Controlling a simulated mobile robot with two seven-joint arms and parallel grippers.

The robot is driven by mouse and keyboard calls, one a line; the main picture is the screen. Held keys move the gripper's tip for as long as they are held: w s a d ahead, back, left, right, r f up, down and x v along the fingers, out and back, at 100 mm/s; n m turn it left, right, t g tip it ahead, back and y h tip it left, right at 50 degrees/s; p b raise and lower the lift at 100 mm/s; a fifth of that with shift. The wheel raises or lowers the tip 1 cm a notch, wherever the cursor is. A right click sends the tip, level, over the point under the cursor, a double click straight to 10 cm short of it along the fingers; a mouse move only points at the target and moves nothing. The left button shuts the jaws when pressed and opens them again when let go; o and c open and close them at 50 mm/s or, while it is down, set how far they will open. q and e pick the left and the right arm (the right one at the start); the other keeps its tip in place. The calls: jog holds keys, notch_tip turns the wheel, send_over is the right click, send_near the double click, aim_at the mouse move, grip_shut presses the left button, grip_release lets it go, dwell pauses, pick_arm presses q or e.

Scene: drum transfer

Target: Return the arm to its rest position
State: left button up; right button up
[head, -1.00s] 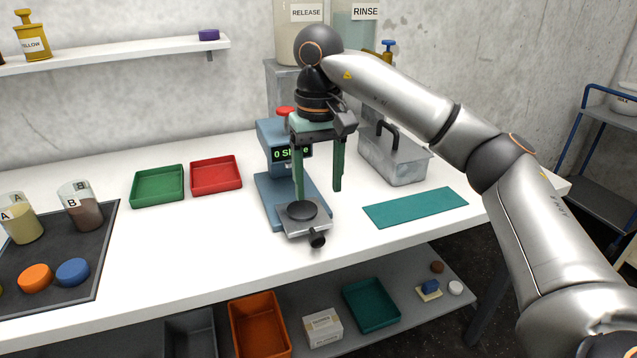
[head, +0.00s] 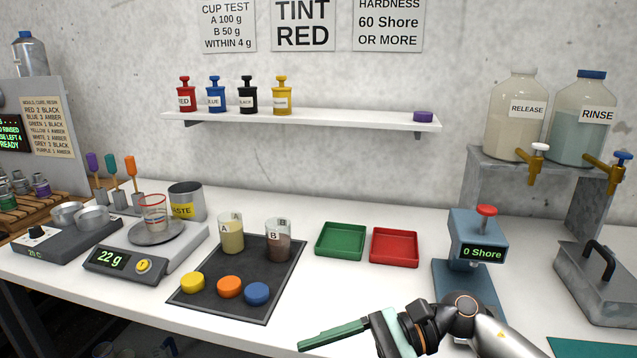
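My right gripper (head: 345,345) is low in the head view, in front of the Shore tester (head: 478,255), pointing left. One green finger shows at the outer end of its palm; the other is cut off by the bottom edge. It looks open, with nothing seen in it. The blue-grey tester has a red knob and reads 0 Shore. My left gripper is not in view.
A dark mat (head: 273,252) holds cups A and B and coloured pucks. A scale (head: 165,250) reading 22 g bears a clear cup. Green (head: 341,254) and red (head: 395,261) trays stand mid-table. A metal box (head: 598,290) is right. A shelf (head: 300,118) holds several pigment bottles.

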jog(key=w+d+f+n+t+h+p, duration=0.25)
jog(key=n+t, duration=0.75)
jog(key=n, duration=0.7)
jog(key=w+d+f+n+t+h+p, duration=0.15)
jog(key=d+f+n+t, duration=0.25)
jog(key=n+t, duration=0.95)
jog(key=s+d+f+m+g+h, duration=0.4)
jog(key=s+f+m, duration=0.4)
jog(key=f, duration=0.2)
jog(key=s+d+f+m+g+h+p, duration=0.1)
jog(key=s+d+f+m+g+h, duration=0.3)
jog(key=s+f+m+g, duration=0.3)
notch_tip(320, 180, down, 4)
jog(key=shift+s+d+f+m+h+p, duration=0.1)
jog(key=shift+s+d+m+h+p, duration=0.3)
jog(key=shift+s+d, duration=0.6)
